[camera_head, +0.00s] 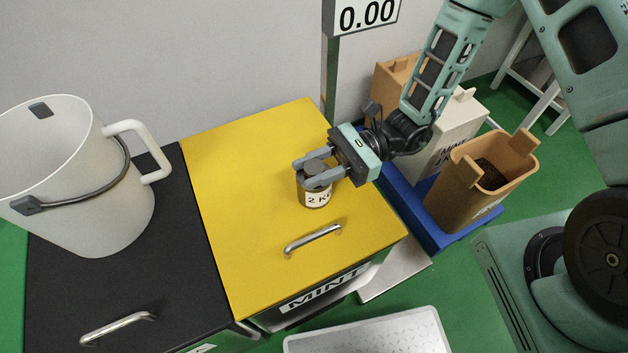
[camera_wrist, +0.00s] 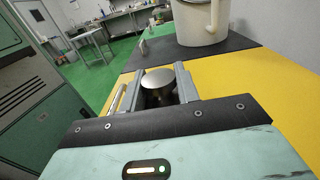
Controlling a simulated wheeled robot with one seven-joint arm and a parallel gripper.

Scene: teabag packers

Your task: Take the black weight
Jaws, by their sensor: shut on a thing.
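A dark, round weight (camera_head: 316,195) with a white "2 KG" label stands upright on the yellow cabinet top (camera_head: 240,200). My gripper (camera_head: 314,172) reaches in from the right, with its two fingers shut on the weight near its knob. In the wrist view, the weight's round metal top (camera_wrist: 158,78) sits between the two fingers (camera_wrist: 159,88). The weight looks to be resting on the yellow top; I cannot tell whether it has any gap below it.
A large white bucket (camera_head: 85,190) stands on the black cabinet top (camera_head: 180,275) at left. A metal handle (camera_head: 313,240) is on the yellow lid. Tan bins (camera_head: 505,158) and a white bin stand on a blue base (camera_head: 410,205) at right. A display (camera_head: 365,16) reads 0.00.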

